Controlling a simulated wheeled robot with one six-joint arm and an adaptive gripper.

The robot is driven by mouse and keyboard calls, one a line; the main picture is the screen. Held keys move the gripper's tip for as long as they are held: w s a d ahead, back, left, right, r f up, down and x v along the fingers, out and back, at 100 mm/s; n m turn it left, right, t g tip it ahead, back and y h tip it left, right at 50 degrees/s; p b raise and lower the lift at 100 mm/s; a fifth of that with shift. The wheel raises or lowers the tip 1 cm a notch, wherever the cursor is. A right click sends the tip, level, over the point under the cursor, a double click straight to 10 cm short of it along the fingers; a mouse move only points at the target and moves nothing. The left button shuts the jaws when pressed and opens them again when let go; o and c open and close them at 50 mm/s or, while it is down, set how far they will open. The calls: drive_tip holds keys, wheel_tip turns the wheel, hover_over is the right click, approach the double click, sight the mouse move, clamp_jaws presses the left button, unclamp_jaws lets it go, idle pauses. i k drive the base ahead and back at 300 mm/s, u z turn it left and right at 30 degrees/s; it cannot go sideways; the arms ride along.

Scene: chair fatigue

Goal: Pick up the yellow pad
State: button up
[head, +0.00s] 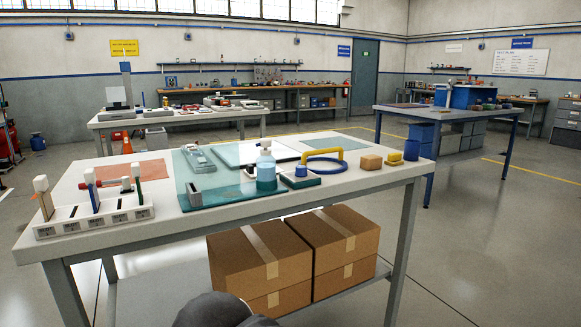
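A small yellow piece (394,158), which looks like the yellow pad, lies near the right end of the near white workbench (330,193). It sits between a tan block (371,162) on its left and a blue cylinder (411,150) on its right. It is too small here to tell its exact shape. A dark rounded part of my own body shows at the bottom edge, well below and left of the pad. My gripper's fingers are not in view.
A yellow arched handle and blue ring (325,166), a bottle of blue-green liquid (265,168) and a clear teal sheet stand left of the block. A rack (95,218) holds upright pieces at the left. Floor at right is clear.

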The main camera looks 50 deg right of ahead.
sight(393, 159)
drive_tip(key=z, duration=1.55)
drive_tip(key=k, duration=0.25)
drive_tip(key=z, duration=0.55)
